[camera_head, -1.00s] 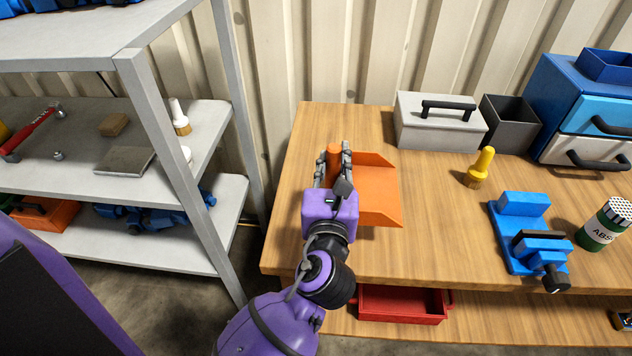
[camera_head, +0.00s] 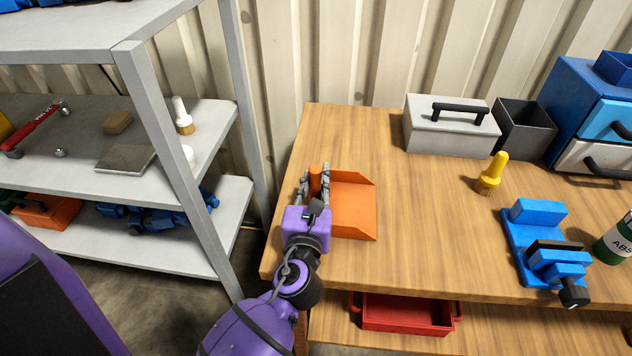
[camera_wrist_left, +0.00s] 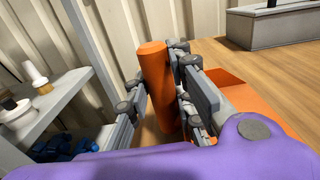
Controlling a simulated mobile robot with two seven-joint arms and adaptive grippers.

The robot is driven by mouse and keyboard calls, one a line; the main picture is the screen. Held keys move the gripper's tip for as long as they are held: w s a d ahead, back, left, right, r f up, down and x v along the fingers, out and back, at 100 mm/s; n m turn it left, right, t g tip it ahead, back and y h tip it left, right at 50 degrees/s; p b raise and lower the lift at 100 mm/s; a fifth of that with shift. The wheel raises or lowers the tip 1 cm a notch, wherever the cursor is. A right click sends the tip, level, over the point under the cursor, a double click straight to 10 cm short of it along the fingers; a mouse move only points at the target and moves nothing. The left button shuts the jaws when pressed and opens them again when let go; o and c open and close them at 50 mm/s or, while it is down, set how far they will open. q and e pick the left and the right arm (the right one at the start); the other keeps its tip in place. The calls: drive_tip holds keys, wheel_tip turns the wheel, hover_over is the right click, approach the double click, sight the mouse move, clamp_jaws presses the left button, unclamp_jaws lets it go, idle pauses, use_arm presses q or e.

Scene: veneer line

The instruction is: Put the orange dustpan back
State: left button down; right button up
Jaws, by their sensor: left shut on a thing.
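The orange dustpan (camera_head: 353,205) is at the left end of the wooden workbench, its pan to the right of my left gripper (camera_head: 315,180). My left gripper is shut on the dustpan's upright round handle, which shows between the fingers in the left wrist view (camera_wrist_left: 156,85). Part of the pan shows behind the right finger in that view. I cannot tell whether the pan touches the bench top. My right gripper is not in view.
A grey shelf unit (camera_head: 170,140) stands left of the workbench (camera_head: 420,220), with a gap between. On the bench are a grey toolbox (camera_head: 440,135), a dark bin (camera_head: 522,128), a yellow brush (camera_head: 493,174) and a blue vise (camera_head: 540,245). A red tray (camera_head: 405,318) sits below.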

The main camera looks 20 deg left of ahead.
use_arm(q)
drive_tip(key=shift+f, duration=0.15)
drive_tip(key=c, duration=1.5)
unclamp_jaws()
drive_tip(key=shift+c, duration=0.2)
